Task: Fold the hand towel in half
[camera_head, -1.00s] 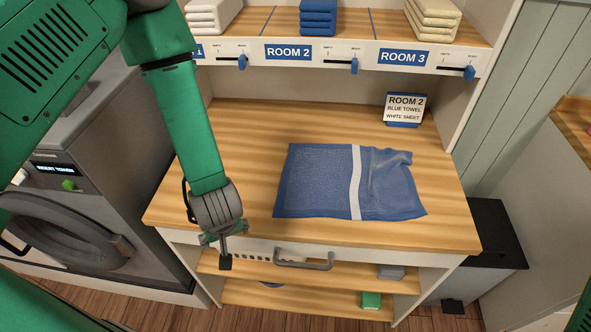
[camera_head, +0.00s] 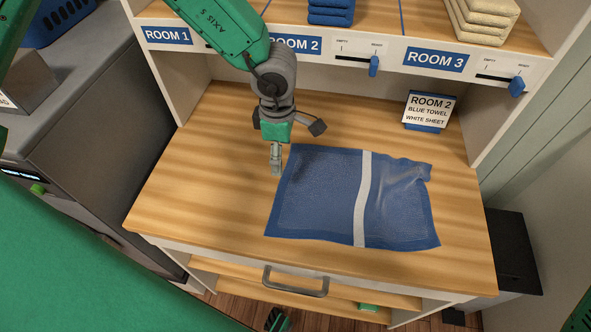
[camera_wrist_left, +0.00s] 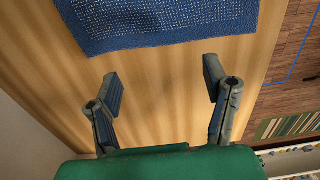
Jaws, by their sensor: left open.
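The blue hand towel (camera_head: 320,200) lies spread on the wooden worktop (camera_head: 190,180), with a white stripe right of its middle. Its upper right corner is rumpled and slightly raised. My left gripper (camera_head: 297,150) is open and empty at the towel's upper left corner, with its fingers pointing down. In the left wrist view, the open fingers of my left gripper (camera_wrist_left: 162,80) are over bare wood, and the towel's edge (camera_wrist_left: 150,22) lies just beyond them. I cannot tell the exact height above the worktop.
A sign (camera_head: 430,110) reading ROOM 2, blue towel, white sheet stands at the back right. A shelf above holds folded blue towels (camera_head: 331,11) and cream ones (camera_head: 484,20), with labels and sliders. A drawer handle (camera_head: 295,282) is at the front.

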